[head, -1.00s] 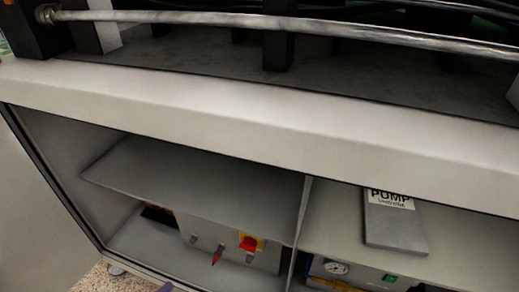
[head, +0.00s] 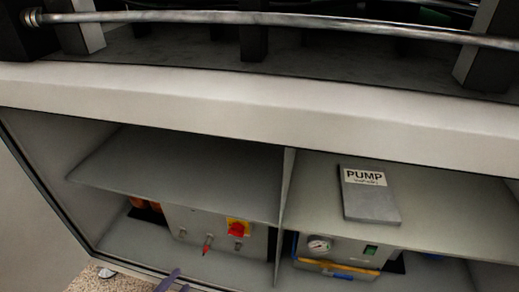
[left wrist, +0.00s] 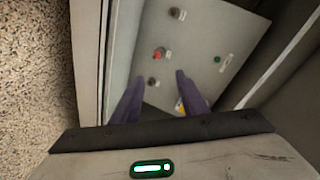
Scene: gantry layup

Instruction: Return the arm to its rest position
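My left gripper (head: 177,281) shows only as purple fingertips at the bottom edge of the head view, in front of the lower left shelf opening. In the left wrist view my left gripper (left wrist: 158,92) has its two purple fingers apart, with nothing between them. Its fingers point toward a grey control panel (left wrist: 185,85) with a red knob (left wrist: 159,53) and a green button (left wrist: 217,59). I cannot tell how far the fingertips are from the panel. The rest of my left arm is hidden in the head view. My right gripper is in neither view.
A cabinet (head: 260,115) has open shelves under its pale top edge. The lower left bay holds a control box (head: 190,224) with a red-and-yellow switch (head: 238,229). On the right, a grey PUMP binder (head: 370,205) lies above a gauge unit (head: 345,250). Speckled floor (left wrist: 35,70) is open at left.

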